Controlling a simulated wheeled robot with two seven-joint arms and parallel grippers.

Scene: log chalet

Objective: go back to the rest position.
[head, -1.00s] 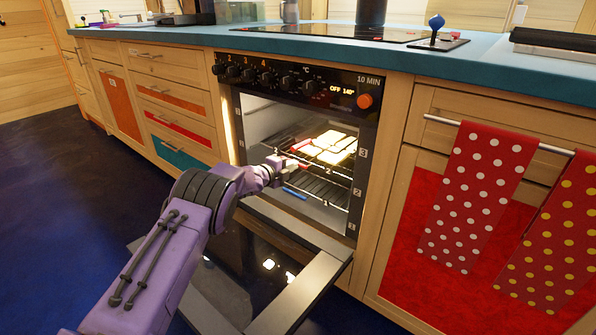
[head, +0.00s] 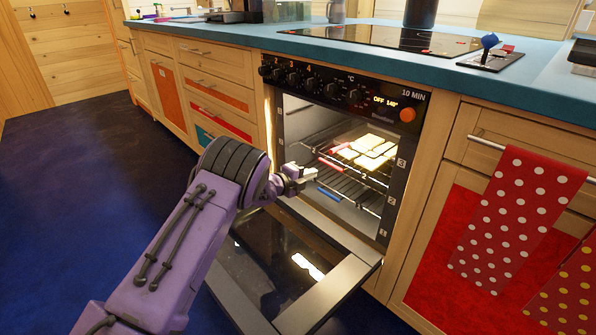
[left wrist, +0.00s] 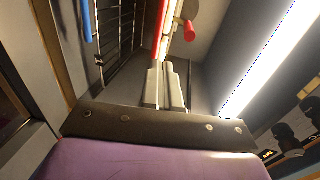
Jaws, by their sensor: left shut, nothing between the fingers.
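My left gripper (head: 302,174) is at the mouth of the open oven (head: 345,160), just in front of the racks. Its fingers (left wrist: 165,88) are shut with nothing between them, as the left wrist view shows. My purple left arm (head: 205,225) reaches in from the left, over the lowered oven door (head: 330,290). My right gripper is not in view.
Pale yellow slices (head: 368,150) lie on the oven's upper rack, which has a red front bar (head: 331,164). A blue bar (head: 329,194) shows lower down. Dotted red towels (head: 515,215) hang at the right. The dark blue floor (head: 90,170) at the left is clear.

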